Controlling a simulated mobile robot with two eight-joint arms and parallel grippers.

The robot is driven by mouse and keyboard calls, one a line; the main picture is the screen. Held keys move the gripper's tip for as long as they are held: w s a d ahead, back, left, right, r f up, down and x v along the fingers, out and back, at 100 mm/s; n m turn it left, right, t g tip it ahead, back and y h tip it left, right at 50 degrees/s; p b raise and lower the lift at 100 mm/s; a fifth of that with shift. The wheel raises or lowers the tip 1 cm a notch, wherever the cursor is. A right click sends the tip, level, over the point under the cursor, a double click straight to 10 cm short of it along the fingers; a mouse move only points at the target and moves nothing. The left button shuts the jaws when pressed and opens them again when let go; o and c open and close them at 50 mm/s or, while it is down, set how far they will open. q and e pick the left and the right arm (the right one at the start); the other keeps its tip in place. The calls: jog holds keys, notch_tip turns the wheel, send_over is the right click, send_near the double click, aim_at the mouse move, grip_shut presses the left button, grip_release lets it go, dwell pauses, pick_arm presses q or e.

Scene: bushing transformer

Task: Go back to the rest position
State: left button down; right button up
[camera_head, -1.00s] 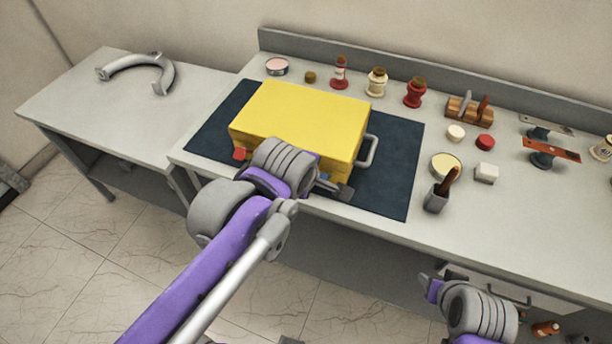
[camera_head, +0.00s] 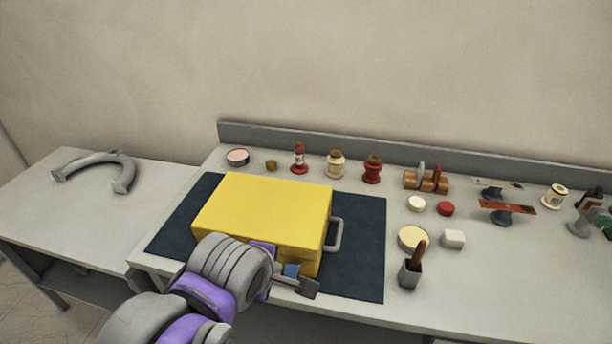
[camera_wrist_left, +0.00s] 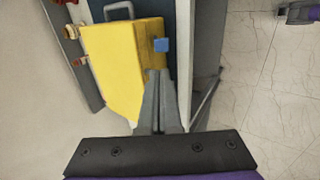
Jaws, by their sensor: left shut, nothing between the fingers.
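My left gripper (camera_head: 308,287) is at the front of the yellow box (camera_head: 265,211), near its front right corner. In the left wrist view the gripper's fingers (camera_wrist_left: 158,75) are together with nothing between them. They point at the front side of the yellow box (camera_wrist_left: 112,60), close to a small blue block (camera_wrist_left: 161,45) on that side. The blue block also shows beside the gripper in the head view (camera_head: 291,270). The box is closed and has a grey handle (camera_head: 336,235) on its right side. My right gripper is out of the head view now.
The box sits on a dark blue mat (camera_head: 358,265) on a grey workbench (camera_head: 480,290). Bottles, tins and small blocks stand at the back and right. A lower side table (camera_head: 140,185) bears a grey curved part (camera_head: 95,160).

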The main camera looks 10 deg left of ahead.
pick_arm(q)
jog(key=s+a+f+m, duration=0.2)
jog(key=s+f+m, duration=0.1)
jog(key=f+m, duration=0.5)
jog(key=s+a+f+m+g, duration=0.1)
jog(key=s+a+f+m, duration=0.2)
jog(key=f+m, duration=0.4)
jog(key=m, duration=0.2)
jog(key=shift+f+m, duration=0.3)
jog(key=shift+f, duration=0.05)
jog(key=shift+s, duration=0.1)
